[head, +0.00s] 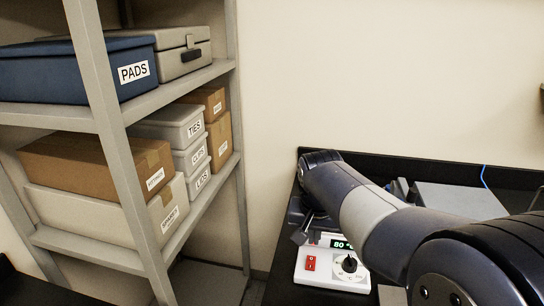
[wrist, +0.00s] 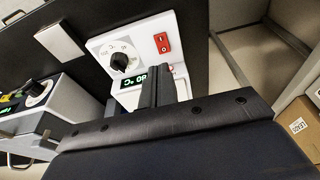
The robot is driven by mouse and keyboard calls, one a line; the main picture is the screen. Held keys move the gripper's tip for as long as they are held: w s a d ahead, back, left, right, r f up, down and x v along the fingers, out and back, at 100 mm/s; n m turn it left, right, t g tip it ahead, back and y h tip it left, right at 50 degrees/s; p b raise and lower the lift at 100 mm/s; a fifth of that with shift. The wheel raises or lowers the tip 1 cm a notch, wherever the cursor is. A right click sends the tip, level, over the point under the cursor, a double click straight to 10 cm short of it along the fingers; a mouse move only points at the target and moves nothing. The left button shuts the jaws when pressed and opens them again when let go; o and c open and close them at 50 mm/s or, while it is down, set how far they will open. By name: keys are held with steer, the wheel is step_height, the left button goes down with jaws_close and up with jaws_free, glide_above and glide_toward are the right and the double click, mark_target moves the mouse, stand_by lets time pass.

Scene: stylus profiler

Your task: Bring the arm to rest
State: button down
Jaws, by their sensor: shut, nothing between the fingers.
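My arm (head: 375,212) reaches from the lower right of the head view out over the black bench. Its wrist is near the bench's back left corner. My gripper (head: 303,232) points down there, partly hidden, beside a white control box (head: 318,275). In the wrist view my gripper (wrist: 160,82) has its fingers together, with nothing between them. They stand in front of the control box (wrist: 128,45) and cover part of its green display, which reads 80 in the head view. The box has a black dial and a red switch. I cannot tell whether the fingers touch it.
A second white unit (wrist: 42,105) with a knob and green display stands at the wrist view's left. A grey flat-topped item (head: 460,200) lies behind my arm. A grey shelf rack (head: 110,120) with labelled boxes stands left of the bench, with a gap between.

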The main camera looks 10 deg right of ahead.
glide_above(311, 267)
step_height(311, 267, down, 8)
steer(key=shift+a+f+b, duration=0.1)
steer(key=shift+b, duration=0.2)
steer(key=shift+f+b, duration=0.15)
steer(key=shift+b, duration=0.75)
steer(key=v, duration=0.6)
steer(key=shift+r, duration=0.4)
steer(key=shift+f, duration=0.1)
